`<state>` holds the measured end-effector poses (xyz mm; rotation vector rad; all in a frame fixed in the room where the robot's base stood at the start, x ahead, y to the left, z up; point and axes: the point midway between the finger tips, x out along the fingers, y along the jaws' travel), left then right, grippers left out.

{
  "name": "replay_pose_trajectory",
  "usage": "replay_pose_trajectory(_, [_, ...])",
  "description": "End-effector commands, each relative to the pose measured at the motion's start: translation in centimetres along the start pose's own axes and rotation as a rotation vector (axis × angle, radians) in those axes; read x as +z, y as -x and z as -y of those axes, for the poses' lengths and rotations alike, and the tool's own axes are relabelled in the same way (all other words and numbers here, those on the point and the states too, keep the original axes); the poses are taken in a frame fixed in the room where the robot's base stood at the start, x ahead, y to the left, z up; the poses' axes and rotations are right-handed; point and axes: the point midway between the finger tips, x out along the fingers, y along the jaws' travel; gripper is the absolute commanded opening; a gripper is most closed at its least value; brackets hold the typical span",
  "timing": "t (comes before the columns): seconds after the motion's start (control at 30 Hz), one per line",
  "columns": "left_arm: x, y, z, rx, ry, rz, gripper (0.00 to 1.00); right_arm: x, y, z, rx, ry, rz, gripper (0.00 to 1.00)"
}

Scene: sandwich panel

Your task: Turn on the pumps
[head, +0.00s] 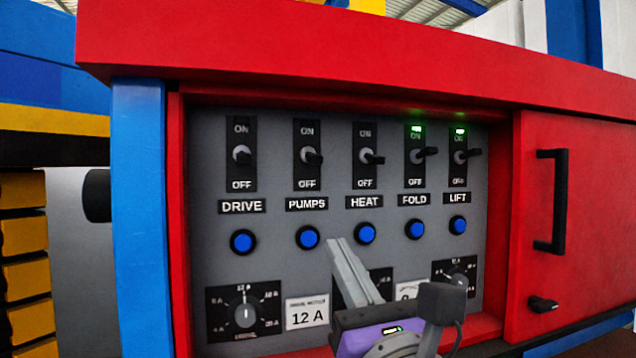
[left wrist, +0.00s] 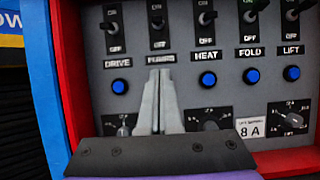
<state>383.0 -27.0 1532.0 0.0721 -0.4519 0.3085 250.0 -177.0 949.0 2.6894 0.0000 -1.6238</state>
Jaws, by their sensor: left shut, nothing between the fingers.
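The PUMPS switch (head: 311,157) is a black lever on a plate marked ON above and OFF below, second from the left in the head view. Its lever tips slightly down toward OFF, and no green lamp glows on its plate. It also shows in the left wrist view (left wrist: 157,21). A blue button (head: 308,237) sits under the PUMPS label (head: 307,204). My left gripper (head: 334,242) is shut and empty, its fingertips in front of the panel, below the PUMPS and HEAT switches. In the left wrist view its fingers (left wrist: 160,72) hide the PUMPS button.
The DRIVE switch (head: 241,154) and HEAT switch (head: 370,158) flank PUMPS closely. The FOLD switch (head: 424,153) and LIFT switch (head: 467,155) have green lamps lit. Rotary knobs (head: 245,314) line the bottom. A red frame (head: 178,220) surrounds the recessed panel; a red door with a black handle (head: 558,203) is at right.

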Motion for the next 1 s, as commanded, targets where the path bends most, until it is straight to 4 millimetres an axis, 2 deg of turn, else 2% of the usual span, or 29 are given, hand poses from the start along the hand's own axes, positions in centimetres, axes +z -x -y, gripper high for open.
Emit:
replay_pose_trajectory(0.13, [0.0, -0.5, 0.0, 0.002, -0.001, 0.000, 0.00, -0.1, 0.1, 0.0, 0.000, 0.000, -0.001, 0.50])
replay_pose_trajectory(0.27, [0.1, -2.2, -0.1, 0.004, -0.002, 0.001, 0.00, -0.5, 0.4, 0.0, 0.000, 0.000, -0.004, 0.50])
replay_pose_trajectory(0.67, [0.2, -10.6, -0.1, 0.005, -0.002, 0.002, 0.00, -2.2, 1.8, 0.0, 0.000, 0.000, -0.021, 0.50])
replay_pose_trajectory(0.7, [1.2, -10.5, -0.1, 0.001, 0.001, 0.003, 0.00, -2.5, 2.0, 0.0, 0.000, 0.000, -0.024, 0.50])
replay_pose_trajectory(0.8, [2.6, -10.7, 0.0, -0.001, 0.003, 0.003, 0.00, -3.0, 2.4, 0.0, 0.000, 0.000, -0.029, 0.50])
replay_pose_trajectory(1.0, [3.8, -11.0, -0.1, 0.000, 0.001, 0.001, 0.00, -3.4, 2.7, 0.0, 0.000, 0.000, -0.033, 0.50])
